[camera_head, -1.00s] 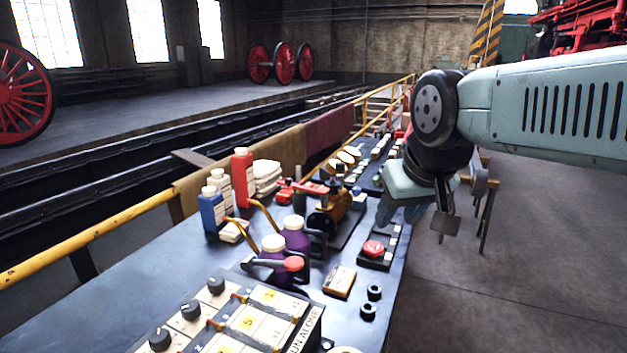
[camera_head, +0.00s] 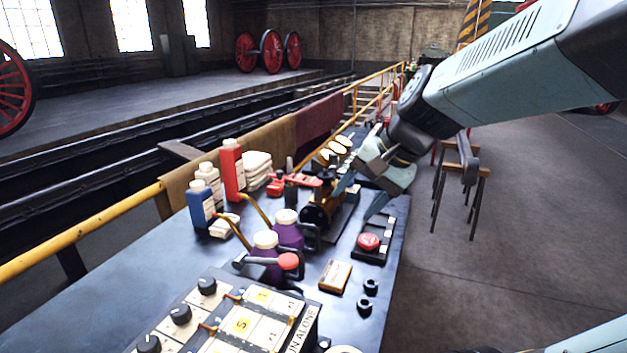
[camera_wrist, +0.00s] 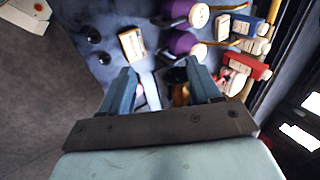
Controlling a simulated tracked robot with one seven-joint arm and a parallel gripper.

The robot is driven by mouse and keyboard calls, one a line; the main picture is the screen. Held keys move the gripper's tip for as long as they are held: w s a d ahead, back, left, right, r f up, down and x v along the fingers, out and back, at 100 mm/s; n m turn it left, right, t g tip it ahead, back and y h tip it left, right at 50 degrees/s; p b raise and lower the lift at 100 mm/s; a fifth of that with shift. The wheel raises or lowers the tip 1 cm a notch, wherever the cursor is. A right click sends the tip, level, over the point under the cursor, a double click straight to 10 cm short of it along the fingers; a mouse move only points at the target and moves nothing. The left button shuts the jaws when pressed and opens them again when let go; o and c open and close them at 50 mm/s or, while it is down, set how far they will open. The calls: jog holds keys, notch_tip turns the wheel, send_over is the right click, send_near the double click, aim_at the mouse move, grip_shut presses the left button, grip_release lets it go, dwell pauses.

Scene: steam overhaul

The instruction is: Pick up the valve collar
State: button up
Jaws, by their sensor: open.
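Two small black ring-shaped pieces (camera_head: 370,287) lie near the right edge of the dark bench (camera_head: 95,290), beside a tan labelled box (camera_head: 335,275). Either could be the valve collar; I cannot tell which. They also show as dark rings (camera_wrist: 93,36) at the upper left of the wrist view. My gripper (camera_head: 360,195) is open, its fingers pointing down over the bench, farther back than the rings. In the wrist view the open fingers (camera_wrist: 161,72) are apart, with no ring between them. A brass and black model (camera_head: 318,212) is partly hidden behind a finger.
A red push button (camera_head: 368,241) on a black base stands between my gripper and the rings. Purple oil cans (camera_head: 288,232) with spouts, a red bottle (camera_head: 232,170) and a blue bottle (camera_head: 200,203) stand left. A switch panel (camera_head: 235,325) fills the front. Open floor lies right.

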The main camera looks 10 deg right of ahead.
jog(key=w+f+m+y, duration=0.1)
jog(key=w+m+y, duration=0.2)
jog(key=w+m, duration=0.45)
jog(key=m+t, duration=0.7)
jog(key=m, duration=0.8)
send_near(327, 174)
jog(key=x, duration=0.9)
jog(key=shift+w+a+f, duration=0.1)
jog(key=shift+w+f, duration=0.15)
jog(key=shift+f, duration=0.05)
jog(key=c, duration=1)
jog(key=shift+o, duration=0.2)
jog(key=shift+r, duration=0.15)
